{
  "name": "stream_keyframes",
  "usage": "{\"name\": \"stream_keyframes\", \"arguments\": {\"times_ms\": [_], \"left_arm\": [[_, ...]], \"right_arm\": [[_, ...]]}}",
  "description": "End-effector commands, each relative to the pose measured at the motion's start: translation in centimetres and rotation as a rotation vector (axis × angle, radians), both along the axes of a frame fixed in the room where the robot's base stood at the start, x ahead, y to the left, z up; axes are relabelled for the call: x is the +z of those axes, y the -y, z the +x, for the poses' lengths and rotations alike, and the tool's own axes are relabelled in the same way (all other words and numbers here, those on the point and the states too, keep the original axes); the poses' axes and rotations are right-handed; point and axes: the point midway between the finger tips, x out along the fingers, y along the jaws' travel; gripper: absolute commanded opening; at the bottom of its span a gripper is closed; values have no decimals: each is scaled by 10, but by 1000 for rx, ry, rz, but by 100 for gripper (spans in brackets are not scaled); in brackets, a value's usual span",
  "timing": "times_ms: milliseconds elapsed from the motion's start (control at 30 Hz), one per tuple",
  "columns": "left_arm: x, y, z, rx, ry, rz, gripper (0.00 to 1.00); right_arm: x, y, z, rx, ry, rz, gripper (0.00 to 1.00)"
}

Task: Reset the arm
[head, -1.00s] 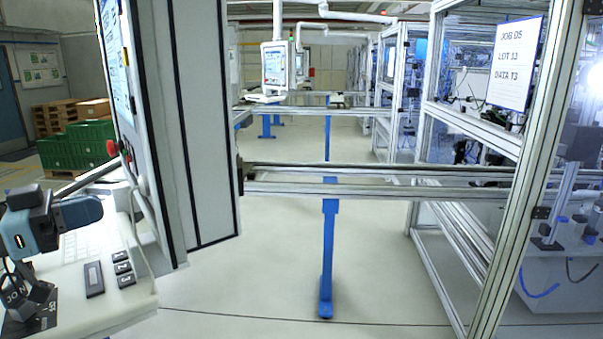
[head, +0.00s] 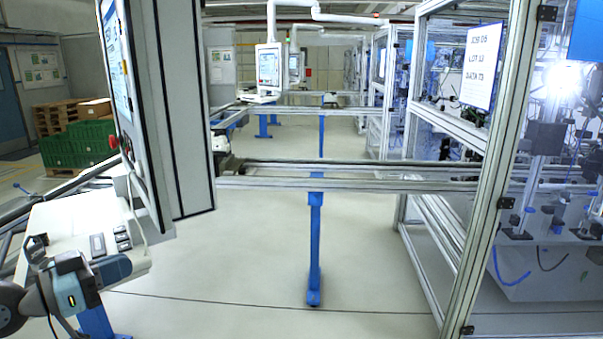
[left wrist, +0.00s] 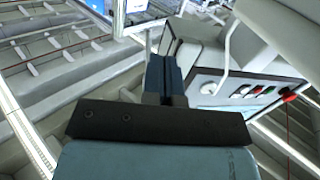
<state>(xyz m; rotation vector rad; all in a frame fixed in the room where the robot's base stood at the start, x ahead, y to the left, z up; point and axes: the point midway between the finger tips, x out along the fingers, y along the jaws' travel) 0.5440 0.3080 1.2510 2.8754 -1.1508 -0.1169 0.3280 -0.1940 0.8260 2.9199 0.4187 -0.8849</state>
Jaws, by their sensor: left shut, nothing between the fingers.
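My left gripper (head: 112,268) is at the lower left of the head view, in front of the white keyboard shelf (head: 65,225) of the control panel. It is shut and empty. In the left wrist view its dark fingers (left wrist: 165,80) are closed together and point towards a pale panel box (left wrist: 240,90) with a red knob. I cannot tell the exact gap between the fingers and the shelf. My right gripper is not in view.
A tall control panel (head: 185,110) stands close on the left. A metal rail (head: 340,182) on a blue post (head: 315,240) crosses ahead. A framed machine cell (head: 485,200) stands on the right. The floor (head: 230,260) between is clear.

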Motion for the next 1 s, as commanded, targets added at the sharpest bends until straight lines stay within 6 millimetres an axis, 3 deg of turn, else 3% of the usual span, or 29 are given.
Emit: {"name": "stream_keyframes", "arguments": {"times_ms": [167, 267, 400, 500, 600, 700, 800, 1000], "left_arm": [[-103, 12, -7, 130, -105, 13, 0], [-172, 25, -29, 217, -176, 44, 0], [-261, 51, -83, 327, -279, 117, 0], [-308, 71, -129, 386, -345, 177, 0], [-340, 89, -169, 423, -394, 232, 0], [-358, 102, -198, 444, -424, 275, 0], [-367, 109, -212, 453, -439, 298, 0], [-370, 111, -216, 454, -439, 309, 0]], "right_arm": [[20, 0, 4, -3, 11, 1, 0], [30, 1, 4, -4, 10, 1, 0], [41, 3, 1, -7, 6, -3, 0], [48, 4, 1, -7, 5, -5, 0], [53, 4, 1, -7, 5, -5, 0], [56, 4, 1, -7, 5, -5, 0], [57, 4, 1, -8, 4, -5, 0], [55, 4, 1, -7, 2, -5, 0]]}}
